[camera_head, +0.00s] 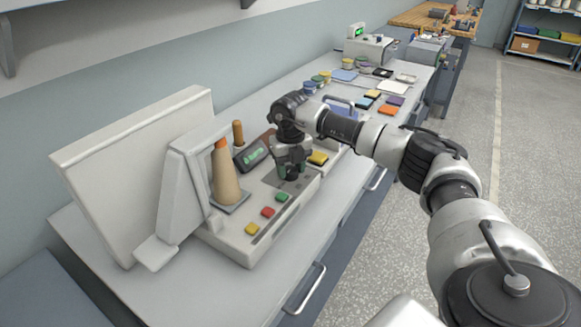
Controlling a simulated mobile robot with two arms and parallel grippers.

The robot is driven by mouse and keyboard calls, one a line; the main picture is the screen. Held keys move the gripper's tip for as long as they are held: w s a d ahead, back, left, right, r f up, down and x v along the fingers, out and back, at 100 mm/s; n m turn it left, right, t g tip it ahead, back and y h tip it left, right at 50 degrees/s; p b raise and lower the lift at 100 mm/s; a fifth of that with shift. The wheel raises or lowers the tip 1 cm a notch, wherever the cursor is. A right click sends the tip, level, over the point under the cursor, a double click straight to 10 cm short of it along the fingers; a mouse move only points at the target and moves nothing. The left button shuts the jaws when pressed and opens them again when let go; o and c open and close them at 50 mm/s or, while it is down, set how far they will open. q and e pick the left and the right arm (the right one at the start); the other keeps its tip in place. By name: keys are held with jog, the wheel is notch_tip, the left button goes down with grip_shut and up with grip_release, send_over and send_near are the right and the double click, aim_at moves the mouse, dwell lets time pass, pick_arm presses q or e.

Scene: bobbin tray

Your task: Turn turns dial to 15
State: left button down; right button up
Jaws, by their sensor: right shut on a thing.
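My right gripper (290,168) points down onto the top of the white winding machine (232,241), on its right part. It is shut on a small dark knob there, which I take for the turns dial; the fingers cover most of it, so its setting cannot be read. A tilted dark display (252,155) with green digits stands just left of the gripper; the digits are too small to read. My left gripper is not in view.
Yellow, red and green buttons (268,212) line the machine's front. A tan cone (226,180) stands left of the display, by a large white panel (140,165). Coloured trays (389,110) and spools lie farther along the bench. Floor at right is clear.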

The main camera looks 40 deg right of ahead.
jog(key=n, duration=1.2)
jog(key=shift+n+b, duration=0.3)
jog(key=shift+b, duration=0.1)
jog(key=n, duration=0.4)
jog(key=shift+n, duration=0.3)
jog(key=n+b, duration=0.1)
jog(key=n, duration=0.3)
jog(key=shift+n, duration=0.3)
jog(key=n, duration=0.8)
jog(key=shift+b, duration=0.3)
jog(key=shift+n, duration=1.9)
